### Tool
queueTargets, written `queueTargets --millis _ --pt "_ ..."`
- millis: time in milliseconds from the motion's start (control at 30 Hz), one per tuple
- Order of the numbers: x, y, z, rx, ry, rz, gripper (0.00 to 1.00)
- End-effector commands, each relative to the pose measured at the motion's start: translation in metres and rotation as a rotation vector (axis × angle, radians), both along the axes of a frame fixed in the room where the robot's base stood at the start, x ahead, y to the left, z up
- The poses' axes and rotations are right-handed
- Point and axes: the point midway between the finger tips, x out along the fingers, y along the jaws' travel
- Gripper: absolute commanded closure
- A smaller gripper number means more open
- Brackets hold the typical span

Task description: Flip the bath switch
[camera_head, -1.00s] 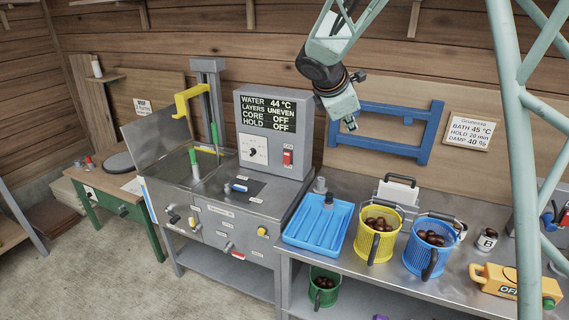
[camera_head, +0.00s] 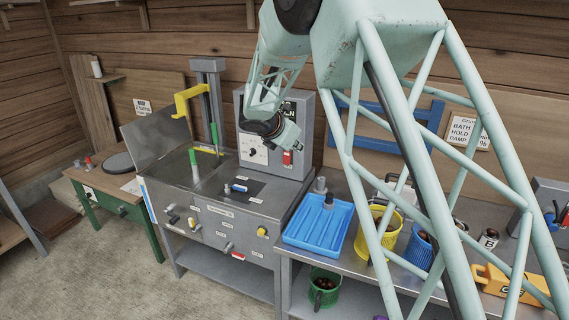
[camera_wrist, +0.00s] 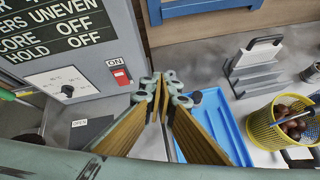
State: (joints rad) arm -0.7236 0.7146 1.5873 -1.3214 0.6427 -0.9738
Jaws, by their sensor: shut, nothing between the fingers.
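In the wrist view the red switch (camera_wrist: 121,76) shows under an "ON" label, left of the fingers. My gripper (camera_head: 297,145) is in front of the panel, just above and partly overlapping the switch in the head view. In the wrist view my gripper (camera_wrist: 160,82) is shut and empty, with fingertips to the right of the switch; contact is not seen. The panel display (camera_wrist: 55,25) reads "UNEVEN", "OFF" and "OFF" in its visible lines.
A dial (camera_wrist: 67,90) sits left of the switch on the panel. A blue tray (camera_head: 318,228) and yellow basket (camera_head: 377,235) stand on the bench to the right. The steel bath (camera_head: 205,178) with a yellow-hooked lift (camera_head: 190,97) is left. My arm hides part of the bench.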

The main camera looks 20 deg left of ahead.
Motion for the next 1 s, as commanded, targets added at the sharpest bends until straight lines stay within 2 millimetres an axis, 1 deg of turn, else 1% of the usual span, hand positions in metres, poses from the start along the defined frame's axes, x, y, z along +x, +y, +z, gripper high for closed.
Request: queueTargets --millis 33,300,500,700,1000 --pt "-0.001 0.012 -0.01 -0.02 0.0 0.026 1.0" --pt "-0.006 0.066 -0.048 -0.126 -0.016 0.162 1.0" --pt "-0.011 0.094 -0.068 -0.18 -0.025 0.232 1.0" --pt "-0.012 0.106 -0.076 -0.204 -0.031 0.263 1.0" --pt "-0.013 0.107 -0.077 -0.207 -0.031 0.266 1.0"
